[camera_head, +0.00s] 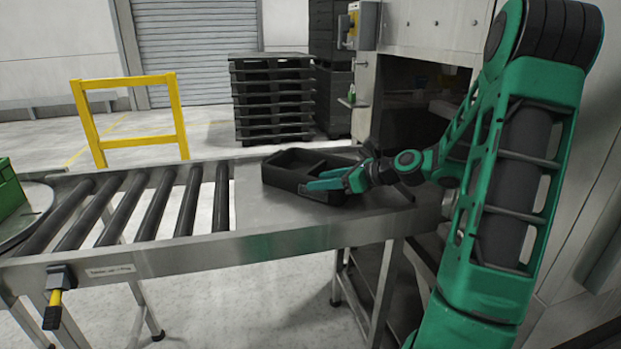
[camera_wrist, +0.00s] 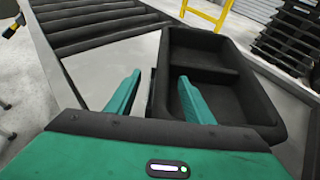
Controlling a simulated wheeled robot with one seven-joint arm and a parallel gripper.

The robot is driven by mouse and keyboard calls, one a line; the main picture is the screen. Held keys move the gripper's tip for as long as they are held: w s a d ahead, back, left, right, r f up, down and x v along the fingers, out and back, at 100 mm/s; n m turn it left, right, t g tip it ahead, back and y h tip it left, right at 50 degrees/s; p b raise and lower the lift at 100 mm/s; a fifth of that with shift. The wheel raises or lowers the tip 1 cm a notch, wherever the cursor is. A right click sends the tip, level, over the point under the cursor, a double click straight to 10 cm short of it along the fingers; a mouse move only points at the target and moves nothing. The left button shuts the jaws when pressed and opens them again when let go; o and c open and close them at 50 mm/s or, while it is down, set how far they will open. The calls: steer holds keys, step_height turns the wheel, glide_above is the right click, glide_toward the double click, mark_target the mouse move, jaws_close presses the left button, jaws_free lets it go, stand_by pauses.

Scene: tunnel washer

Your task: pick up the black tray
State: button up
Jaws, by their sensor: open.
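The black tray (camera_head: 284,181) lies on the flat metal plate at the right end of the roller conveyor. It is an open box with a divider, and looks empty in the wrist view (camera_wrist: 205,51). My gripper (camera_head: 330,180) comes in from the right at the tray's near side. Its two green fingers (camera_wrist: 158,97) are spread apart. In the wrist view the right finger overlaps the tray's interior, and the left finger is outside its near wall. The tray's near wall lies between the fingers in that view. I cannot tell whether either finger touches it.
The rollers (camera_head: 150,205) run left of the metal plate (camera_head: 300,219). A green crate (camera_head: 10,188) stands at the far left. The washer opening (camera_head: 425,100) is behind my arm. A yellow barrier (camera_head: 137,143) and stacked black pallets (camera_head: 272,100) stand behind the conveyor.

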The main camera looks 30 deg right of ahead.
steer(key=shift+x, duration=2)
steer(key=shift+c, duration=0.6)
jaws_close()
steer(key=shift+r, duration=0.1)
